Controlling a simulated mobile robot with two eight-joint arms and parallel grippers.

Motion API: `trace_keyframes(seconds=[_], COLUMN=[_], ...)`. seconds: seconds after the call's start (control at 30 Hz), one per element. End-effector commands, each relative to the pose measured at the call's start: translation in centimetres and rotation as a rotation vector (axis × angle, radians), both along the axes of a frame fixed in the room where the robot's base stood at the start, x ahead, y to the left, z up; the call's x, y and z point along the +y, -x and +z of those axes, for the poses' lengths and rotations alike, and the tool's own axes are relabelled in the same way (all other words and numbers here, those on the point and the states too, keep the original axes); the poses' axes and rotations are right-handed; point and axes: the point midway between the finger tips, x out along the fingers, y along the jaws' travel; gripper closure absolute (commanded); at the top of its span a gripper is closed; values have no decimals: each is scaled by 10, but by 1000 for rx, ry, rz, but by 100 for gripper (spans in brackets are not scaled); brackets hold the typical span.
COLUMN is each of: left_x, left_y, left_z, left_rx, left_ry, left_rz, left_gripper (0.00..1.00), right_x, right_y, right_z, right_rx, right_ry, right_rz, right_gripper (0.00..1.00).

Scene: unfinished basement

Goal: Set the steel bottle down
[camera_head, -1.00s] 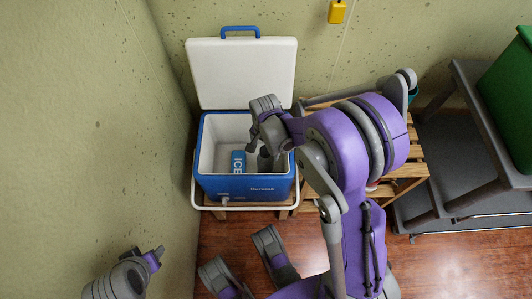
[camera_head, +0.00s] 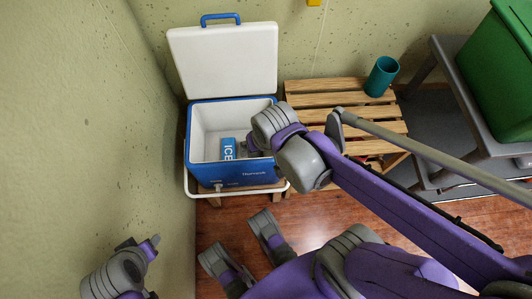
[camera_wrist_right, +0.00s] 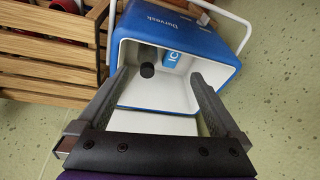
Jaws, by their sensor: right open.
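The blue cooler (camera_head: 232,182) stands with its white lid up, and a blue ice pack (camera_head: 228,148) lies inside. In the right wrist view, a dark round top (camera_wrist_right: 147,70), apparently the steel bottle's cap, shows inside the cooler (camera_wrist_right: 185,28) beside the ice pack (camera_wrist_right: 171,57). The bottle's body is mostly hidden. My right gripper (camera_wrist_right: 160,85) is open, its fingers apart on either side of the cooler opening, with nothing between them and the cap beyond. My left gripper (camera_head: 144,244) is at the lower left, away from the cooler; its jaw opening is unclear.
A slatted wooden stand (camera_head: 320,98) is right of the cooler, with a teal cup (camera_head: 382,76) at its back right. A green bin (camera_head: 500,80) sits on a grey shelf further right. The wall is close on the left.

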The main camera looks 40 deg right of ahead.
Motion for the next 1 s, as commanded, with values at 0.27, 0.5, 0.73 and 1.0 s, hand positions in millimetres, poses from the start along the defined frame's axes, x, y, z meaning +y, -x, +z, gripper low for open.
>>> trace_keyframes(seconds=[0.27, 0.5, 0.73, 1.0], left_x=[0, 0, 0, 0], left_y=[0, 0, 0, 0], left_z=[0, 0, 0, 0], left_rx=[0, 0, 0, 0], left_ry=[0, 0, 0, 0], left_rz=[0, 0, 0, 0], left_gripper=[50, 50, 50, 50], right_x=[12, 13, 13, 13], right_y=[45, 49, 49, 49], right_z=[1, 0, 0, 0], right_rx=[-99, -110, -109, -109], right_ry=[89, 101, 100, 100], right_rz=[289, 325, 322, 321], right_gripper=[0, 0, 0, 0])
